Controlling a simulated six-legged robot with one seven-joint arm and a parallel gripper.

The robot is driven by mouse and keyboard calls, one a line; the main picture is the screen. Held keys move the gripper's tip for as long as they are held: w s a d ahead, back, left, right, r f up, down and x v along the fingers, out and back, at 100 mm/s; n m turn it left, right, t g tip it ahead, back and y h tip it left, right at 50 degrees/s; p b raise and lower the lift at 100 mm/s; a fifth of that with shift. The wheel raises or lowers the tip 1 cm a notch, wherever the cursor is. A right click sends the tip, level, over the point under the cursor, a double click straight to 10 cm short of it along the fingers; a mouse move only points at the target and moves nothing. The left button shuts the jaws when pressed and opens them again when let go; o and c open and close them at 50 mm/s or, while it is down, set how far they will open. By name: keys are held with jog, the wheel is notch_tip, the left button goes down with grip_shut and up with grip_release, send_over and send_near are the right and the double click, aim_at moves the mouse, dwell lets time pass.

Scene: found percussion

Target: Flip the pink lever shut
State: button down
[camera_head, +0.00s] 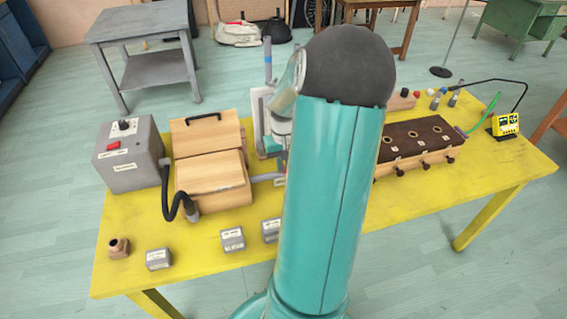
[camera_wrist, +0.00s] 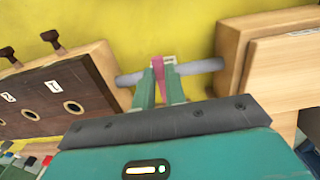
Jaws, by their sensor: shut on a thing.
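The pink lever (camera_wrist: 171,78) shows in the wrist view, between the two green fingers of my gripper (camera_wrist: 159,88). My gripper is shut on it. Beneath and behind the lever runs a grey pipe (camera_wrist: 205,66) that joins the dark-topped wooden box to the pale wooden box.
The yellow table (camera_head: 262,252) carries the pale wooden box (camera_head: 212,182), a grey control box (camera_head: 129,152) with a black hose, and the dark-topped box (camera_head: 421,142) with several holes and knobs. Several small grey blocks (camera_head: 159,259) lie along the front. Bare table lies at front right.

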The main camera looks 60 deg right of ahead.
aim_at(284, 169)
jog(key=c, duration=1.4)
grip_release()
jog(key=shift+c, duration=0.2)
notch_tip(284, 169, up, 14)
jog(key=w+a+r+n+t+h, duration=0.1)
jog(key=w+a+r+n, duration=0.15)
jog(key=a, duration=0.75)
jog(key=w+a+r+n+t+h, duration=0.1)
jog(key=w+a+r, duration=0.25)
jog(key=a, duration=0.55)
jog(key=s+a+n+t+y, duration=0.1)
jog(key=s+a+n, duration=0.1)
jog(key=a, duration=0.8)
jog(key=s+a+r+n+t+y, duration=0.1)
jog(key=s+a+n+t, duration=0.1)
jog(key=s+a, duration=0.3)
jog(key=a, duration=0.4)
jog(key=shift+s+a+t, duration=0.3)
jog(key=shift+a, duration=0.05)
